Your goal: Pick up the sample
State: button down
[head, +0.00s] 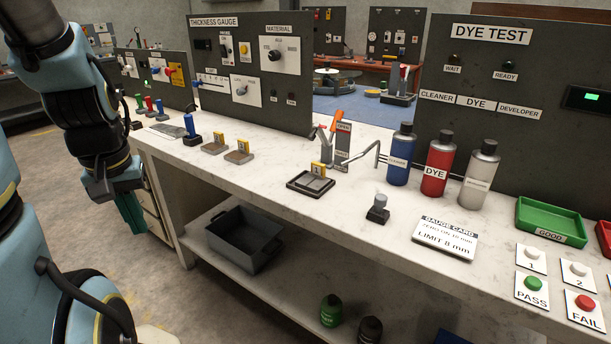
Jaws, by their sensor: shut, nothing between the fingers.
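No single object is labelled as the sample in the head view. A dark plate (310,184) with a yellow tag marked 1 sits on the bench near the clamp. Two small grey blocks (239,157) (214,149) with yellow tags lie farther left. I cannot tell which of these is the sample. My gripper (131,215) points down with teal fingers, in front of the bench's left end and below its top. It is shut and empty, apart from all of these pieces.
A toggle clamp (333,124) with an OPEN sign stands behind the plate. Blue, red and white bottles (436,170) stand right of it. A green GOOD tray (550,220), PASS button (532,284) and gauge card (445,238) lie right. A grey bin (232,238) is on the lower shelf.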

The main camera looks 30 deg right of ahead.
aim_at(314, 181)
jog(key=i+j, duration=0.2)
jog(key=i, duration=0.15)
jog(key=i+j, duration=0.2)
jog(key=i, duration=0.15)
jog(key=i+j+z, duration=0.1)
jog(key=z, duration=0.25)
jog(key=i+j+z, duration=0.15)
jog(key=i+z, duration=0.2)
jog(key=i+j+z, duration=0.1)
jog(key=z, duration=0.25)
jog(key=i+j+z, duration=0.15)
jog(key=i, duration=0.25)
